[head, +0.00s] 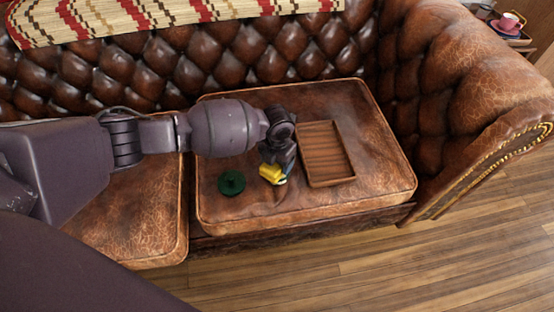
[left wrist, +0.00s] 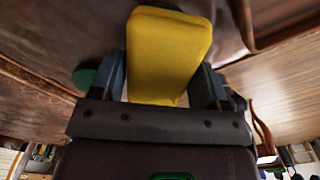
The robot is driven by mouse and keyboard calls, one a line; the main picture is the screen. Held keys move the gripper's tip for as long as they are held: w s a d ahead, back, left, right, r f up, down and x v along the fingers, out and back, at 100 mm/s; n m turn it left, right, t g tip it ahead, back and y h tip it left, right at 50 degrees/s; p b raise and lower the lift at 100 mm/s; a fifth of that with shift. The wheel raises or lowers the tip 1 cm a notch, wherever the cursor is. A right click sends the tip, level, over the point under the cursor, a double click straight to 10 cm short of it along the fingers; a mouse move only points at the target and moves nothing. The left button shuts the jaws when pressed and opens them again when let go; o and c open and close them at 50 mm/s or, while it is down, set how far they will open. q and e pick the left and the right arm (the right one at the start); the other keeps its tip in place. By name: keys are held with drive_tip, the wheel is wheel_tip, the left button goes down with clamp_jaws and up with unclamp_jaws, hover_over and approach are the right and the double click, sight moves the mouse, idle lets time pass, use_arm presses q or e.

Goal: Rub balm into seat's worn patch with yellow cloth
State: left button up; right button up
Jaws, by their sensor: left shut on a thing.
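My left gripper (head: 279,178) is shut on the folded yellow cloth (head: 271,173). The cloth also shows large between the two fingers in the left wrist view (left wrist: 167,50). The gripper points down at the right seat cushion (head: 240,112) of a brown leather sofa, and the cloth is at or just above the leather near its front. A round dark green tin (head: 231,182), likely the balm, sits on the cushion left of the cloth. It shows partly behind a finger in the left wrist view (left wrist: 84,78). I cannot make out the worn patch clearly. My right gripper is not in view.
A shallow wooden tray (head: 326,152) lies on the cushion just right of my gripper. The sofa's tufted back (head: 230,55) and right armrest (head: 470,80) bound the seat. A patterned blanket (head: 150,15) hangs over the back. A pink cup (head: 508,20) stands at the top right.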

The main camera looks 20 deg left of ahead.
use_arm(q)
drive_tip(key=shift+f, duration=0.6)
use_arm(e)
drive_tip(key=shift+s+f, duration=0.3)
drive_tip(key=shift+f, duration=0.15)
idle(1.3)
use_arm(q)
drive_tip(key=shift+r, duration=0.1)
drive_tip(key=shift+w+r, duration=0.1)
drive_tip(key=shift+r, duration=0.8)
drive_tip(key=shift+r+p, duration=1.25)
drive_tip(key=shift+r, duration=1.35)
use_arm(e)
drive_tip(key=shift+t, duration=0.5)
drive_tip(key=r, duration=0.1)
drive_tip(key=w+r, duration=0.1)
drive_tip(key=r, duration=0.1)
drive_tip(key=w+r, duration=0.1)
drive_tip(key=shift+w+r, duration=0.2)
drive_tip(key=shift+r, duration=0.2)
use_arm(q)
drive_tip(key=shift+f, duration=0.1)
